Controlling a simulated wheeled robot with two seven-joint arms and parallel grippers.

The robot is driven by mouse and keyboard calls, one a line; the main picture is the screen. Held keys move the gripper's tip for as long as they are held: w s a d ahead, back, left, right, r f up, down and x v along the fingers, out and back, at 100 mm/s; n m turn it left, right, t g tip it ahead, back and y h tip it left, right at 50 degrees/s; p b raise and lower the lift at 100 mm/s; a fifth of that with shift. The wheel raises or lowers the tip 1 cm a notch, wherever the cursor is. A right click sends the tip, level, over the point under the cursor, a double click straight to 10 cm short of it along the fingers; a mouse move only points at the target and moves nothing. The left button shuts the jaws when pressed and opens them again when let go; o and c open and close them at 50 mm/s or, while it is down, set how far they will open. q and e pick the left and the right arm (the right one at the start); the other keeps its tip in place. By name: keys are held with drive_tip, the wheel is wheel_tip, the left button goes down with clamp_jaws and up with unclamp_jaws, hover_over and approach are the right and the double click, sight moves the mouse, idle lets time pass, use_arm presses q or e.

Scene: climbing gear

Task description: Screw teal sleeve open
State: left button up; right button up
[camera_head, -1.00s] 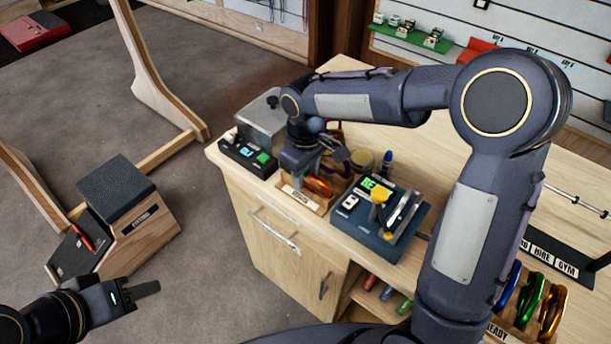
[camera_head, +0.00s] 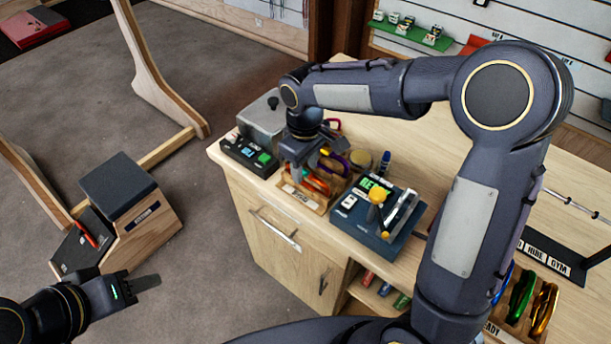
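I cannot make out a teal sleeve for certain. Orange-red (camera_head: 317,185) and purple (camera_head: 340,163) carabiners lie in a small wooden tray (camera_head: 303,199) on the bench. My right gripper (camera_head: 305,172) points down over the left part of this tray, close to the carabiners. Its fingers are small and partly merge with the things behind, so I cannot tell whether they are open or hold anything. My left gripper (camera_head: 146,284) is at the lower left, over the floor and away from the bench. It is seen side-on, so its finger gap is hidden.
A black box with coloured pieces (camera_head: 243,158) and a grey lidded bin (camera_head: 262,122) stand left of the tray. A dark blue board with a yellow-knobbed fixture (camera_head: 372,232) is to the right. A wooden block with a dark top (camera_head: 120,187) stands on the floor.

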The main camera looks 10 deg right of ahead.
drive_tip(key=shift+s+a, duration=0.5)
drive_tip(key=shift+a, duration=0.1)
drive_tip(key=shift+f, duration=0.15)
drive_tip(key=shift+f+b, duration=0.7)
drive_tip(key=shift+f, duration=0.05)
drive_tip(key=shift+w+d, duration=0.5)
drive_tip(key=shift+d, duration=0.1)
drive_tip(key=shift+r+p, duration=0.2)
drive_tip(key=shift+p, duration=0.15)
wheel_tip(320, 180, up, 10)
drive_tip(key=p, duration=0.7)
drive_tip(key=shift+f+p, duration=0.15)
drive_tip(key=shift+p, duration=0.25)
